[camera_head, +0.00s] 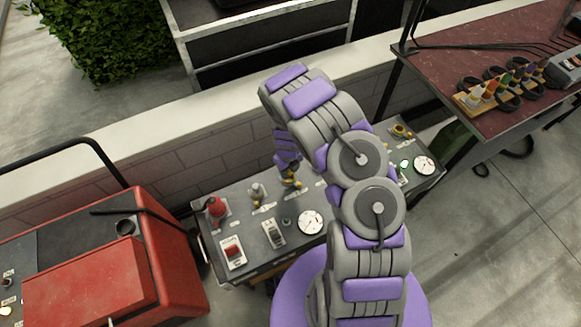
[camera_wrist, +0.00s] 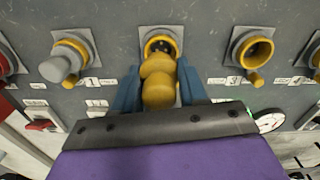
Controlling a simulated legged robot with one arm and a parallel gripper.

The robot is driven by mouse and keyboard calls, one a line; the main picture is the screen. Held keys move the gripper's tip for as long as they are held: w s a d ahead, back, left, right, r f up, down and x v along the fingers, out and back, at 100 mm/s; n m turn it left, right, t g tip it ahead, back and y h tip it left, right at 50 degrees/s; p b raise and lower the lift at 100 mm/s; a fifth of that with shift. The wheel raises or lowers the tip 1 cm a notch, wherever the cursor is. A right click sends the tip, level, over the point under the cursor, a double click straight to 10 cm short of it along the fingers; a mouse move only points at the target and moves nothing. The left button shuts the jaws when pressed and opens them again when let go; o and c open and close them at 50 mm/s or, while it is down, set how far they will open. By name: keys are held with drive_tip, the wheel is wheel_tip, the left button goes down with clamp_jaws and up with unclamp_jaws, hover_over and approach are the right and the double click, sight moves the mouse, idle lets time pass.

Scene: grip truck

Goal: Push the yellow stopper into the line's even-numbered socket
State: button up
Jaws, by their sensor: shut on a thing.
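My gripper (camera_wrist: 158,88) has its blue fingers shut on the yellow stopper (camera_wrist: 158,78) in the wrist view. The stopper's far end is at the mouth of the middle yellow-ringed socket (camera_wrist: 161,40). Dark interior shows above the stopper, and I cannot tell whether it is inside the socket. An empty yellow-ringed socket (camera_wrist: 255,52) is to the right, near a label that seems to read 3. A socket to the left is filled by a grey plug (camera_wrist: 60,67). The middle socket's label is hidden. In the head view, my gripper (camera_head: 289,178) is over the grey panel (camera_head: 240,232).
A red fitting (camera_head: 216,207), a red switch (camera_head: 233,252) and a white gauge (camera_head: 311,222) are on the panel's left part. Another gauge (camera_head: 424,166) is at its right end. A red cabinet (camera_head: 95,280) stands left, and a maroon table (camera_head: 460,55) stands right.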

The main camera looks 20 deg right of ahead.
drive_tip(key=shift+a, duration=0.35)
drive_tip(key=shift+d+f, duration=0.1)
drive_tip(key=shift+d, duration=0.6)
drive_tip(key=shift+d+f+b, duration=0.1)
drive_tip(key=shift+f+b, duration=0.05)
drive_tip(key=shift+b, duration=0.2)
drive_tip(key=shift+a+f+b, duration=0.2)
drive_tip(key=shift+a+b, duration=0.1)
drive_tip(key=shift+a, duration=0.05)
drive_tip(key=shift+d, duration=0.1)
drive_tip(key=shift+d, duration=0.35)
drive_tip(key=shift+a, duration=0.1)
drive_tip(key=shift+a+f+b, duration=0.2)
drive_tip(key=shift+a+b, duration=0.35)
drive_tip(key=shift+a, duration=0.1)
